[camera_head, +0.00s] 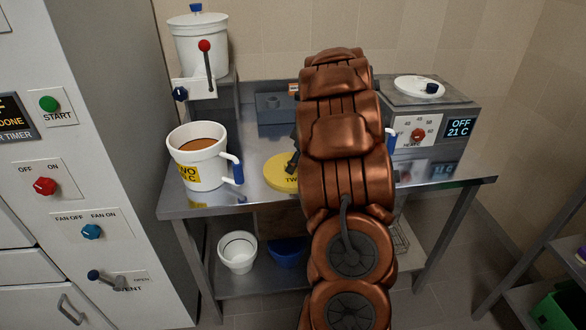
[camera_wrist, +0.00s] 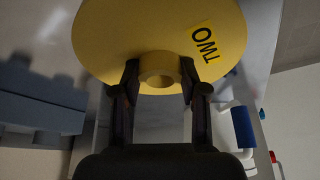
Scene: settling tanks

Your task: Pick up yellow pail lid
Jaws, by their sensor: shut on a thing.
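The yellow pail lid (camera_head: 281,178) is a flat round disc with a "TWO" label, at the middle of the steel table, partly hidden by my arm. In the wrist view, the lid (camera_wrist: 160,27) fills the top, with its round knob between my fingers. My gripper (camera_wrist: 160,70) is shut on that knob. In the head view, only a dark part of my gripper (camera_head: 293,163) shows beside my arm. I cannot tell whether the lid touches the table. A white pail (camera_head: 212,172) with a yellow label and blue-gripped handles stands open to the left, with brown liquid inside.
The steel table (camera_head: 216,206) holds a white lidded tank (camera_head: 201,47) with a red-knobbed lever at the back left. A heater box (camera_head: 436,125) reading "OFF 21 C" is at the right. A grey-blue block (camera_head: 275,116) stands behind. White and blue bowls sit on the lower shelf.

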